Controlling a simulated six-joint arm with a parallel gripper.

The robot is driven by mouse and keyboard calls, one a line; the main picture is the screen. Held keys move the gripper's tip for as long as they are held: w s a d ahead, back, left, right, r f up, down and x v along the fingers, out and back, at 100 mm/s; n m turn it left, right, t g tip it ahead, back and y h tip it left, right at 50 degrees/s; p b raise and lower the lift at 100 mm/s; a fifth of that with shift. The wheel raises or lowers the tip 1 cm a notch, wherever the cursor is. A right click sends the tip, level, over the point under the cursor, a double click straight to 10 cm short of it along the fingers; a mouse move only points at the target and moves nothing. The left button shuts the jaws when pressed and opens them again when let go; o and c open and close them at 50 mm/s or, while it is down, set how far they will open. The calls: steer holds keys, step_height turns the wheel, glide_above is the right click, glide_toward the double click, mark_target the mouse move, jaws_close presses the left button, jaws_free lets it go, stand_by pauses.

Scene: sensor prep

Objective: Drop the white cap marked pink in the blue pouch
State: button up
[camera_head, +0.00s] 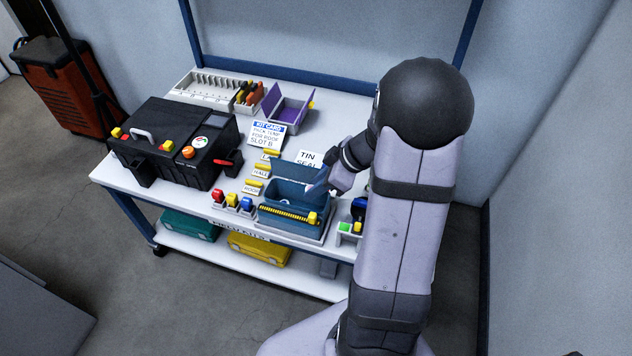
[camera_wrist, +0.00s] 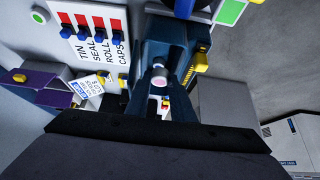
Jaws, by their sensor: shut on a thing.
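The blue pouch (camera_head: 290,215) stands open on the table, with a yellow zip along its front edge. It also shows in the wrist view (camera_wrist: 180,35), below my gripper. My gripper (camera_head: 318,188) is at the pouch's opening and is shut on the white cap. The white cap (camera_wrist: 158,80) shows its pink mark in the wrist view, with the pouch around it in the picture. In the head view I cannot make out the cap. The exact height of the cap against the pouch rim is hard to tell.
A black case (camera_head: 175,140) stands at the left of the table. A purple open box (camera_head: 288,110) and a white rack (camera_head: 205,90) are at the back. Red, yellow and blue caps stand left of the pouch. A kit card (camera_head: 266,135) stands behind.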

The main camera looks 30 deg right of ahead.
steer(key=shift+f+b, duration=0.55)
steer(key=shift+f, duration=1.15)
steer(key=o, duration=1)
steer(key=shift+c, duration=0.7)
steer(key=shift+o, duration=0.5)
steer(key=shift+r, duration=0.1)
steer(key=shift+w+d+r+p, duration=0.15)
steer(key=shift+r+p, duration=0.25)
steer(key=shift+r, duration=0.3)
steer(key=shift+r+p, duration=1.35)
steer(key=shift+r, duration=1.55)
